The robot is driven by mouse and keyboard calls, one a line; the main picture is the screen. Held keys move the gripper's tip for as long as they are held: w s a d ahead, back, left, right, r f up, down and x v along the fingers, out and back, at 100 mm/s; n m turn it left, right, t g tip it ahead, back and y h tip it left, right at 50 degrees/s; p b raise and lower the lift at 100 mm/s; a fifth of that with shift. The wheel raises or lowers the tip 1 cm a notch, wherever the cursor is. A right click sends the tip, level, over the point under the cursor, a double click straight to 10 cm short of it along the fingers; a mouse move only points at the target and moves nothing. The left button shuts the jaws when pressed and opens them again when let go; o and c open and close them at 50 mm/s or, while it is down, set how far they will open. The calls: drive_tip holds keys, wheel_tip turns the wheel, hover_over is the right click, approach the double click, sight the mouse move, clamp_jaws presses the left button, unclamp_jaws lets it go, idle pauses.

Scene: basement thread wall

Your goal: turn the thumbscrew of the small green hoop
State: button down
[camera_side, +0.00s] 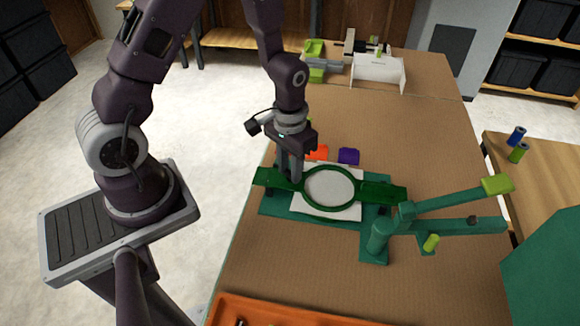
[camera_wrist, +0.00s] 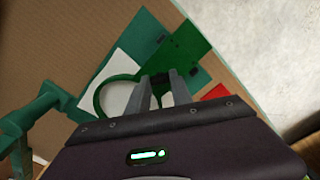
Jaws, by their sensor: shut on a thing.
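The green hoop (camera_side: 333,209) lies flat over a white sheet (camera_side: 350,213), with flat green arms at its left and right. My gripper (camera_side: 289,181) points down at the hoop's left side, where the left green plate (camera_side: 268,178) joins it. In the wrist view the hoop (camera_wrist: 99,93) shows left of my gripper (camera_wrist: 159,79), whose two fingers reach its rim. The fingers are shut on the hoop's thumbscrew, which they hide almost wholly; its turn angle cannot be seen.
A green stand with a post (camera_side: 378,238) and arms is right of the hoop. Orange (camera_side: 318,152) and purple (camera_side: 348,156) pieces lie just behind. An orange tray (camera_side: 290,310) is at the front. The cardboard-coloured tabletop (camera_side: 420,130) is clear at back right.

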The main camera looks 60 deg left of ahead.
drive_tip(key=shift+n, duration=0.4)
drive_tip(key=c, duration=1.1)
unclamp_jaws()
wheel_tip(320, 180, up, 7)
drive_tip(key=shift+r, duration=0.1)
